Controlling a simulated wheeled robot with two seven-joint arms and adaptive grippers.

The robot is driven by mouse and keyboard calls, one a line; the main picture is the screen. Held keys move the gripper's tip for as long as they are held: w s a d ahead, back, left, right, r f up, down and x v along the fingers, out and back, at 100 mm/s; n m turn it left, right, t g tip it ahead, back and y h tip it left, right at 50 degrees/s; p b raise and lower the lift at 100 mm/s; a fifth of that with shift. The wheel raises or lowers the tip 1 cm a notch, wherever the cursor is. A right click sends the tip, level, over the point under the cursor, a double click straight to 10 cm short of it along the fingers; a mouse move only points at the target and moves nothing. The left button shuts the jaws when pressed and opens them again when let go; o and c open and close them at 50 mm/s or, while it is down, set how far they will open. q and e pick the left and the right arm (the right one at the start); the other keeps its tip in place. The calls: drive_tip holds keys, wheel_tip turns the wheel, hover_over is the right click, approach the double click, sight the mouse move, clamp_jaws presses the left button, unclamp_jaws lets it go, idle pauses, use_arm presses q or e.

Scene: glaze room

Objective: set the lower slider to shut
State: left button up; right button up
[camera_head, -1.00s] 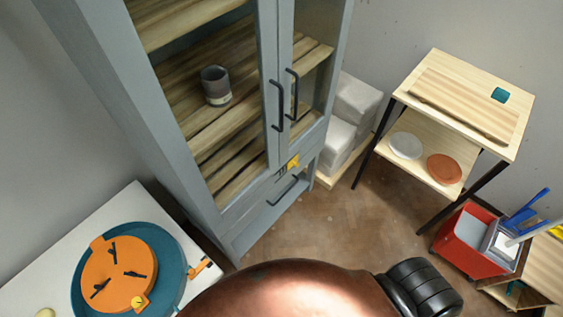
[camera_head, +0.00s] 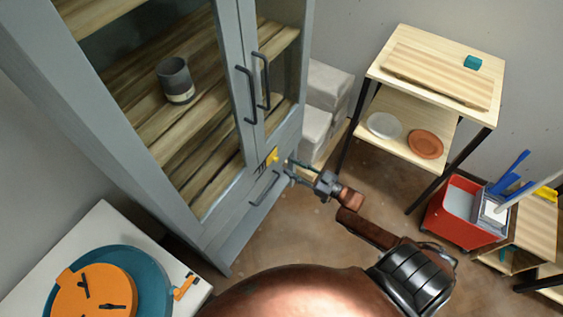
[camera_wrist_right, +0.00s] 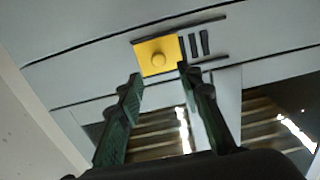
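A yellow slider (camera_head: 271,157) sits on the rail of the grey cabinet (camera_head: 231,199), below the glazed doors. My right gripper (camera_head: 289,169) is in front of that rail, just right of the slider in the head view. In the wrist view the right gripper (camera_wrist_right: 160,76) is open, its two dark green fingers apart with the slider between and beyond their tips. I cannot tell whether they touch it. My left gripper is not in view.
The dark door handles (camera_head: 256,87) stick out above the slider, and a drawer handle (camera_head: 265,189) lies below it. A grey cup (camera_head: 175,80) stands inside. A side table (camera_head: 430,75) and a red bucket (camera_head: 457,212) stand to the right.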

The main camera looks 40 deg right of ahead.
sight(275, 158)
drive_tip(key=b+x, duration=0.1)
drive_tip(key=x, duration=0.4)
drive_tip(key=shift+w+a+f, duration=0.1)
drive_tip(key=shift+w, duration=0.3)
drive_tip(key=shift+c, duration=0.3)
clamp_jaws()
